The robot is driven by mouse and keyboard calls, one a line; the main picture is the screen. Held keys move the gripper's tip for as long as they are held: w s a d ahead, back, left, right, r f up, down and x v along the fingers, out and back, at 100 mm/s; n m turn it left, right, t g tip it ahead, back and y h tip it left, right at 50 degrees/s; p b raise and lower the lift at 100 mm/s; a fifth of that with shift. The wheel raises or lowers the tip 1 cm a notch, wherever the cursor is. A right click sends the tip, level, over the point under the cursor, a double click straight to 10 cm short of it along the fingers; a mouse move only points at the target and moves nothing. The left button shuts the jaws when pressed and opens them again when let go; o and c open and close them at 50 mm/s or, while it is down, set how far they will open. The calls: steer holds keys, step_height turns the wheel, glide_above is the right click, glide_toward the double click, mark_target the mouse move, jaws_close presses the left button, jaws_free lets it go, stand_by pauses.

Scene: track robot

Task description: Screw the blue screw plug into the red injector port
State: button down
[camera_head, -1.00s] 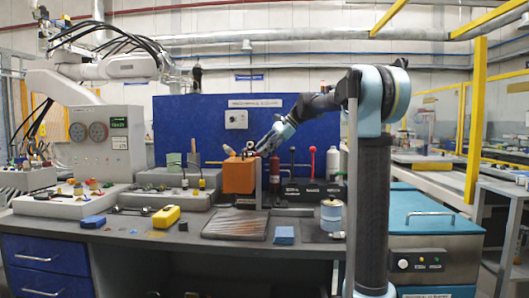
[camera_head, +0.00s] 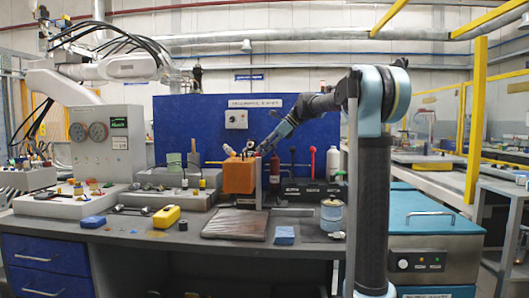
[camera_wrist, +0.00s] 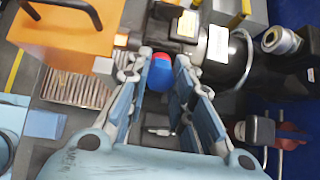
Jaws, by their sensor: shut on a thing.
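My gripper (camera_wrist: 162,70) shows in the wrist view with a finger on each side of the blue screw plug (camera_wrist: 158,78), shut on it. A red round part, likely the red injector port (camera_wrist: 163,56), shows right at the plug's far end. The two look in line and very close, but I cannot tell whether the threads are engaged. In the head view my gripper (camera_head: 262,148) is at the upper right of the orange block (camera_head: 238,176); the plug is too small to make out there.
The orange block with a dark handle (camera_wrist: 65,30) is close on the left in the wrist view. Black equipment with a cable (camera_wrist: 225,70) is close on the right. A blue block (camera_head: 284,235), a yellow case (camera_head: 166,216) and a ribbed tray (camera_head: 234,236) lie on the bench.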

steer(key=shift+f, duration=0.1)
steer(key=m, duration=1.2)
steer(key=shift+m, duration=1.4)
steer(key=c, duration=1.3)
jaws_free()
steer(key=shift+c, duration=0.9)
